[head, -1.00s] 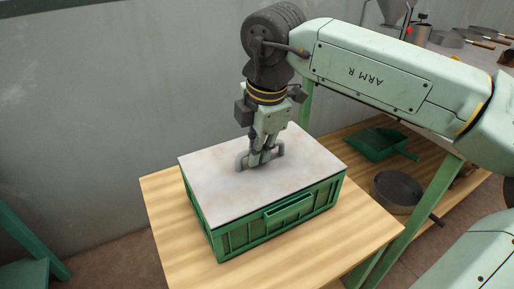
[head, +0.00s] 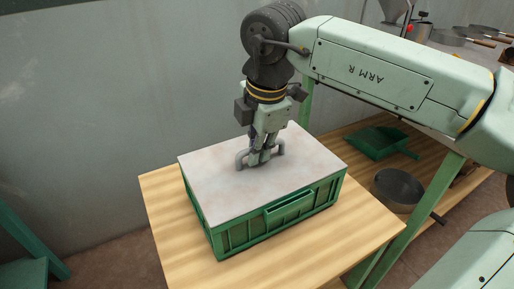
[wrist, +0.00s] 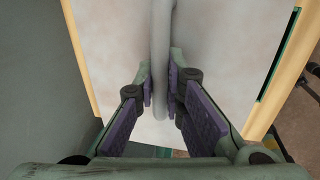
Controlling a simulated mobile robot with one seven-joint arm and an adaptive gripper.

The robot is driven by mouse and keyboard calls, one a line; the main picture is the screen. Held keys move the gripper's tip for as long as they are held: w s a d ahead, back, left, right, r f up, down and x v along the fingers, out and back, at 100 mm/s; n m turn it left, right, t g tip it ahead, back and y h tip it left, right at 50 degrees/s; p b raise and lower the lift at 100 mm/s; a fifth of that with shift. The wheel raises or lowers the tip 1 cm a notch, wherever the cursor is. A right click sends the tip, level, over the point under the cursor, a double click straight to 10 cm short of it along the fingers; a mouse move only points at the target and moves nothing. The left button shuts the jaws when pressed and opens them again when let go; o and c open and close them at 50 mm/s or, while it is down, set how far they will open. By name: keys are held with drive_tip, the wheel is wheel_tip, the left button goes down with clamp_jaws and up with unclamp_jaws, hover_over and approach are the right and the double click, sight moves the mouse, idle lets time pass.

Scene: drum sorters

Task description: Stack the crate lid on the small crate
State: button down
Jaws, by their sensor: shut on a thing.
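The crate lid (head: 222,178) is a flat pale panel with a grey bar handle (head: 279,149). It lies over the top of the green small crate (head: 245,231), which stands on a wooden table. The lid's edges run close along the crate's rim; whether it is fully seated at the back is hidden. My gripper (head: 257,160) is shut on the lid's handle from above. In the wrist view, the purple finger pads of my gripper (wrist: 161,95) close on both sides of the handle, with the pale lid (wrist: 110,45) beneath.
The table (head: 166,220) has bare wood at its left and front. To the right, a lower wooden surface holds a green dustpan-like scoop (head: 378,142) and a round dark pan (head: 397,188). A grey wall (head: 110,100) stands behind.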

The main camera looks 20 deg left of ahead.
drive_tip(key=shift+f, duration=0.15)
drive_tip(key=c, duration=1.6)
unclamp_jaws()
